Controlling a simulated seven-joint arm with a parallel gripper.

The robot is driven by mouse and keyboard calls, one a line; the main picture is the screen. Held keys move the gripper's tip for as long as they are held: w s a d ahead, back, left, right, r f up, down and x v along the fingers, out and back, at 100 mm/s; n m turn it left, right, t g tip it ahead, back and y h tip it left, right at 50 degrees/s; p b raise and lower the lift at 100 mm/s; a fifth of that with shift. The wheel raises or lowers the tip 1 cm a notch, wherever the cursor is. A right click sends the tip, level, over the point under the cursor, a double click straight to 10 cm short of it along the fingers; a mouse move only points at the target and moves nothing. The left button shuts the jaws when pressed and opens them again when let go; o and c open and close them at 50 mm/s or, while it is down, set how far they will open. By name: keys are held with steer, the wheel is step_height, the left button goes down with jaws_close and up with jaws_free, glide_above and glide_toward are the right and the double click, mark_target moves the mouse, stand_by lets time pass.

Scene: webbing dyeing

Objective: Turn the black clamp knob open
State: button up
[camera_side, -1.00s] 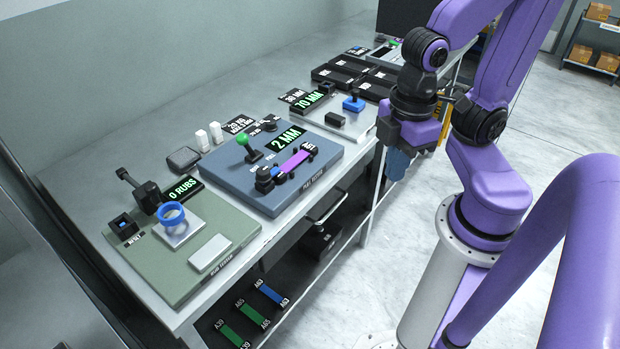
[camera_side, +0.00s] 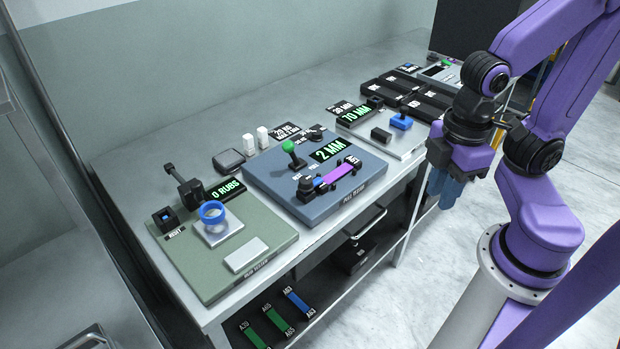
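The pull tester is a blue-grey base (camera_side: 275,195) in the middle of the bench. A purple webbing strip (camera_side: 338,174) lies across it between two dark clamps. The far-right clamp (camera_side: 353,161) is small and partly dark; I cannot make out a separate knob there. My gripper (camera_side: 445,190) hangs with blue fingers pointing down, right of the tester and past the bench's front edge. It is well apart from both clamps. The finger gap is not clear, and I see nothing held.
A green-handled lever (camera_side: 289,147) stands on the tester behind the strip, near a "2 MM" display (camera_side: 331,149). A green rub tester (camera_side: 205,275) with a blue ring (camera_side: 212,212) is at left. Webbing strips (camera_side: 298,304) lie on the lower shelf.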

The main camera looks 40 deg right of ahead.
steer(key=o, duration=0.5)
steer(key=shift+w+a+r+m, duration=0.1)
steer(key=shift+w+a+m, duration=0.1)
steer(key=shift+w+m, duration=0.15)
step_height(320, 180, up, 6)
steer(key=m, duration=2.1)
glide_above(306, 179)
step_height(306, 179, down, 17)
steer(key=shift+f, duration=0.15)
steer(key=c, duration=1.1)
